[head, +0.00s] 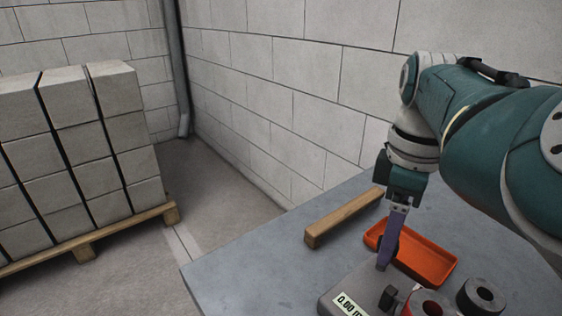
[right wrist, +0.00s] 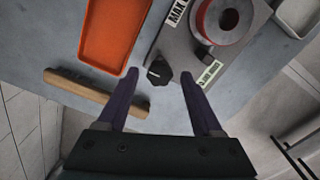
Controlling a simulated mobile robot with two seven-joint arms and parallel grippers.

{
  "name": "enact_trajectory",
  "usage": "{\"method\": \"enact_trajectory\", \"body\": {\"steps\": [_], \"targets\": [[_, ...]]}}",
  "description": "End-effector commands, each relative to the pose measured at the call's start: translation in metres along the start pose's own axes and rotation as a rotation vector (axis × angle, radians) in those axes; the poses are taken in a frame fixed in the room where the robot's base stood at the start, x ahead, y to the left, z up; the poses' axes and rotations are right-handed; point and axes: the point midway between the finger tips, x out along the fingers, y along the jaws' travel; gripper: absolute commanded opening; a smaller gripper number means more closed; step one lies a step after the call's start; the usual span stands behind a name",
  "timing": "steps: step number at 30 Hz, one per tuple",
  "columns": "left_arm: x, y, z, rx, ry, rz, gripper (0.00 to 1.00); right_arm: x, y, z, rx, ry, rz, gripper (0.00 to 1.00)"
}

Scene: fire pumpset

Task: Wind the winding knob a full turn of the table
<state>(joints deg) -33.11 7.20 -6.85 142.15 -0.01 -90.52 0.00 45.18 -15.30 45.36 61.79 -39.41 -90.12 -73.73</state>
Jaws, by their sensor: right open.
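The winding knob (right wrist: 158,72) is a small dark knob with a pale mark, on the edge of a grey device (right wrist: 185,50). In the head view the dark knob (head: 389,298) sits beside the display label reading 0.00. My right gripper (head: 386,260) points down above the device. In the right wrist view its two purple fingers stand apart, one on each side of the knob in the picture, with gaps to both. I cannot tell their height over it. My left gripper is not in view.
An orange tray (head: 443,262) and a wooden bar (head: 340,219) lie on the grey table (head: 240,270) close to the right gripper. A dark grey ring (head: 481,296) lies at the right. A block-laden pallet (head: 85,253) stands on the floor at left. The table's left part is clear.

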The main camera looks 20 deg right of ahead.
Motion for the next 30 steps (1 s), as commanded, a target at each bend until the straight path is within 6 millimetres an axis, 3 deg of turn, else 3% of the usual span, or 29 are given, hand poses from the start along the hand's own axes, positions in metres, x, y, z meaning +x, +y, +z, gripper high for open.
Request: {"method": "enact_trajectory", "body": {"steps": [10,27,30], "targets": [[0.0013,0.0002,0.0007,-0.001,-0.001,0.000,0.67,0.0050,0.0003,0.0003,0.001,0.000,0.001,0.66],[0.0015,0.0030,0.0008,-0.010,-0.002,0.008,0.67,0.0047,0.0001,0.0002,0.001,0.000,0.000,0.02],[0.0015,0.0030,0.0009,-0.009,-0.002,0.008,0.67,0.0047,0.0001,0.0001,0.001,0.000,0.000,0.00]]}}
